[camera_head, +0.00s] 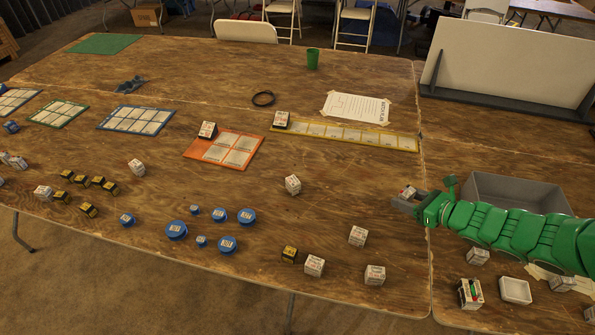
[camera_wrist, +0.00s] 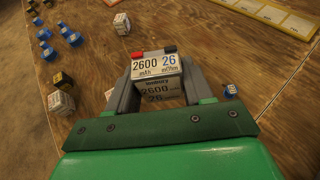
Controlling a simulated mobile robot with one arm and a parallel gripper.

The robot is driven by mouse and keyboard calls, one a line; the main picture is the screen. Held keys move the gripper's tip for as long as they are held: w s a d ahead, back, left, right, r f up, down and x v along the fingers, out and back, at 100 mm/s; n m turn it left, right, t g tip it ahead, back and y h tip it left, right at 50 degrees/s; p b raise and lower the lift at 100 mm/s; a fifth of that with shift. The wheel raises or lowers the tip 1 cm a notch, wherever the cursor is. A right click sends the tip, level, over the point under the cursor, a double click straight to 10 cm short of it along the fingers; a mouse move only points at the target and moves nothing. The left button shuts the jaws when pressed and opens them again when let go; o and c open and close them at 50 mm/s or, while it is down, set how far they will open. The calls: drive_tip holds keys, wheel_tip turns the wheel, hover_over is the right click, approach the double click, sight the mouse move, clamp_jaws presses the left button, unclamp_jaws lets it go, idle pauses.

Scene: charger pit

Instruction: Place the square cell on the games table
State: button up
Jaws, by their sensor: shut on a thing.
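My gripper (camera_head: 404,199) is at the end of the green arm, near the seam between two wooden tabletops. It is shut on a square cell (camera_wrist: 155,64), a white-labelled block with red and black terminals, reading "2600 mAh" and "26 mOhm". The cell shows small between the fingers in the head view (camera_head: 408,191). Wooden tabletop (camera_wrist: 230,55) lies below it; I cannot tell the height. Two wooden tables are in view, a left table (camera_head: 340,210) and a right one (camera_head: 445,280). No label shows which is the games table.
An orange card (camera_head: 240,163) and a yellow strip (camera_head: 409,142) each bear a cell at the left end. Loose white cells (camera_head: 293,185) and blue round cells (camera_head: 177,229) are scattered around. A grey bin (camera_head: 520,188) stands behind my arm. The left table's back is mostly clear.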

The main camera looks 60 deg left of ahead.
drive_tip(key=s+a+n+g+h, duration=0.1)
drive_tip(key=s+a+n+g, duration=0.2)
drive_tip(key=s+a, duration=0.75)
hover_over(342, 195)
drive_tip(key=s+d, duration=0.1)
drive_tip(key=f, duration=0.7)
drive_tip(key=shift+d+f, duration=0.2)
drive_tip(key=shift+f, duration=0.15)
drive_tip(key=shift+w+a+f, duration=0.3)
drive_tip(key=shift+a+f, duration=0.2)
drive_tip(key=shift+f, duration=0.35)
drive_tip(key=shift+w+a+f, duration=0.1)
drive_tip(key=shift+a, duration=0.1)
drive_tip(key=shift+w+a+f, duration=0.1)
drive_tip(key=shift+w+f, duration=0.05)
drive_tip(key=shift+f, duration=1.6)
